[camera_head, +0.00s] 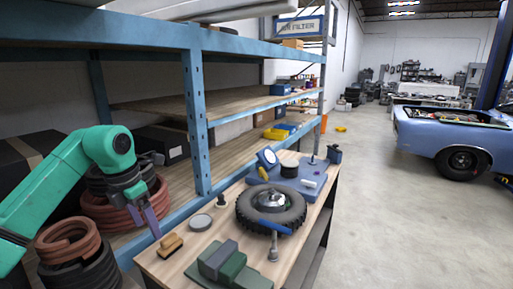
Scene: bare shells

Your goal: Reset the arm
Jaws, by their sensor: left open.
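My left arm (52,178) is teal and comes in from the left, in front of the shelf. Its gripper (151,214) points down, with purplish fingers. It is open and empty, in front of the reddish coiled hoses and just left of the workbench (178,266). My right gripper is out of view.
A tire with a metal hub (271,208) lies on the bench beside a green-grey block (222,264), a wooden-handled brush (171,245) and a round grey tin (201,222). A blue-framed shelf (196,125) stands behind. Floor (400,220) on the right is open up to a blue car (440,135).

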